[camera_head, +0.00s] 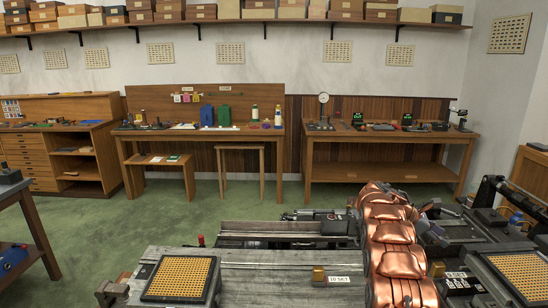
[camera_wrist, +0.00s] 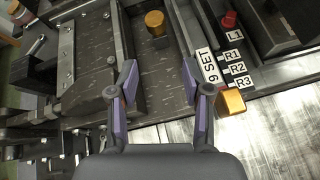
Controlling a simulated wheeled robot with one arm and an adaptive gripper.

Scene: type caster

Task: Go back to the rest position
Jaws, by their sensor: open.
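My gripper (camera_wrist: 159,72) is open in the wrist view, with its two purple-grey fingers spread and nothing between them. It is over the dark metal parts of the type caster (camera_wrist: 85,55). A round brass knob (camera_wrist: 155,23) lies beyond the fingertips. A brass block (camera_wrist: 231,102) is just right of the right finger, beside a "9 SET" label (camera_wrist: 211,66). In the head view the caster's grey metal bed (camera_head: 270,270) fills the foreground.
A red knob (camera_wrist: 229,20) sits near labels L1 to R3 in the wrist view. In the head view, a yellow-gridded tray (camera_head: 180,278) lies on the bed. Wooden workbenches (camera_head: 385,141) line the back wall. Green floor (camera_head: 110,230) is open between them and the caster.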

